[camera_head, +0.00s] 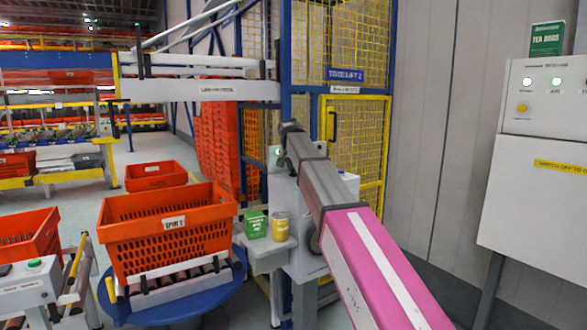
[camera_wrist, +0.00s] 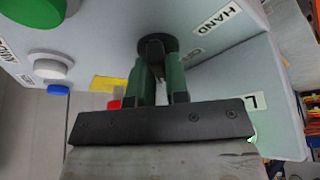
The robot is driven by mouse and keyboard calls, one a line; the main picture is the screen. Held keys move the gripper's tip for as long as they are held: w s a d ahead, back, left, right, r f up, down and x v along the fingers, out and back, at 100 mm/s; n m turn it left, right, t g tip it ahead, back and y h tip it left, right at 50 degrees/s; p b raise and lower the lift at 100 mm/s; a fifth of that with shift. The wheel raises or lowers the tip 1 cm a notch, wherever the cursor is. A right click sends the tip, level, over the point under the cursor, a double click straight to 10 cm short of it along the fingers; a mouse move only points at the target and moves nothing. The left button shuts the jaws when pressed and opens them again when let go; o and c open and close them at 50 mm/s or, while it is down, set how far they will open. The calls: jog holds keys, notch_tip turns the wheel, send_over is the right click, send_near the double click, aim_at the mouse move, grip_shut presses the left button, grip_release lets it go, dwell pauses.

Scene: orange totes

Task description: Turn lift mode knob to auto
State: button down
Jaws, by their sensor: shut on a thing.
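In the wrist view my gripper (camera_wrist: 158,72) has its two green fingers closed around a dark round knob (camera_wrist: 153,43) on a pale grey panel (camera_wrist: 105,25). The fingers cover most of the knob, so I cannot tell which way its pointer faces. A label reading HAND (camera_wrist: 216,20) sits to the upper right of the knob. Another label beside the knob is mostly hidden by a finger. In the head view my pink and grey arm reaches to the grey control box (camera_head: 298,262) by the yellow cage; the knob and my fingertips are hidden there.
The wrist view shows a large green button (camera_wrist: 35,10), a white button (camera_wrist: 50,68) and a blue one (camera_wrist: 58,89) left of the knob. In the head view an orange tote (camera_head: 165,226) stands on a blue turntable (camera_head: 190,306). A green box (camera_head: 256,224) and yellow can (camera_head: 280,226) sit close to my arm.

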jog(key=shift+f, duration=0.2)
jog(key=c, duration=1.1)
grip_release()
jog(key=shift+r, duration=0.1)
jog(key=v, duration=1)
jog(key=shift+s+r, duration=0.15)
jog(key=shift+r, duration=0.2)
jog(key=shift+s+d, duration=0.1)
